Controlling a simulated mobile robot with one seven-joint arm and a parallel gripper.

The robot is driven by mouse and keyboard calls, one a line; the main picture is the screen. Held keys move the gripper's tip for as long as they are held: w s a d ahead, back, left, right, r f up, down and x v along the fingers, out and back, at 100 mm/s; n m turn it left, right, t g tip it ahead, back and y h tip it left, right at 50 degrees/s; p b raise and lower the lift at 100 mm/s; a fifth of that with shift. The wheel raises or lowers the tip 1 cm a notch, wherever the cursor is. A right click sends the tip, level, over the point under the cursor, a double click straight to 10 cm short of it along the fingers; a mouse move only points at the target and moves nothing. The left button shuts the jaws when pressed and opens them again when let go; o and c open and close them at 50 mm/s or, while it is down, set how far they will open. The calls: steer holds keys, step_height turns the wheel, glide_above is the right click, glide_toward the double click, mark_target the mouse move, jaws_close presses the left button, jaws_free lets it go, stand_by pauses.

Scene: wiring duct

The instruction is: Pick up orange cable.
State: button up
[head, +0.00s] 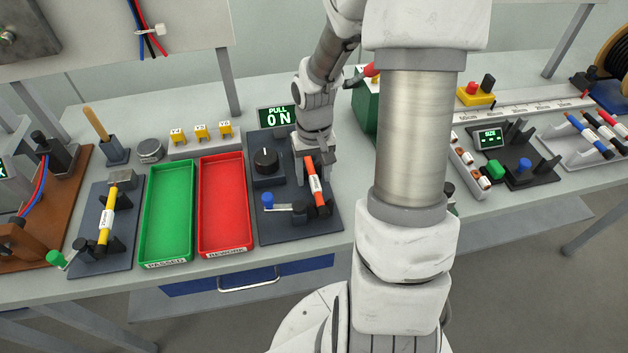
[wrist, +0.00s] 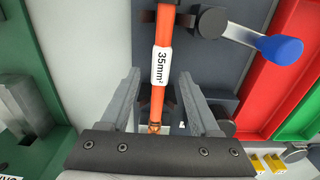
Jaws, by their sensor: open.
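The orange cable (head: 317,188) lies on a dark pull-test fixture (head: 335,222) on the bench, right of the red tray. It carries a white label, which reads 35mm² in the wrist view (wrist: 161,66). Its near end is dark in the head view. My gripper (head: 315,172) is at the cable's far part, pointing down. In the wrist view my gripper (wrist: 158,85) is open, with one finger on each side of the cable. Gaps show between the fingers and the cable. The cable's far end is partly hidden by my gripper in the head view.
A blue-knobbed lever (head: 268,199) is on the fixture beside the cable. A black dial (head: 266,160) and a display reading 0 N (head: 279,117) stand behind. Red (head: 224,250) and green (head: 149,258) trays lie left. A yellow cable (head: 107,218) sits on another fixture.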

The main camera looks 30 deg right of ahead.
jaws_close()
steer(key=shift+r, duration=0.2)
stand_by(0.4)
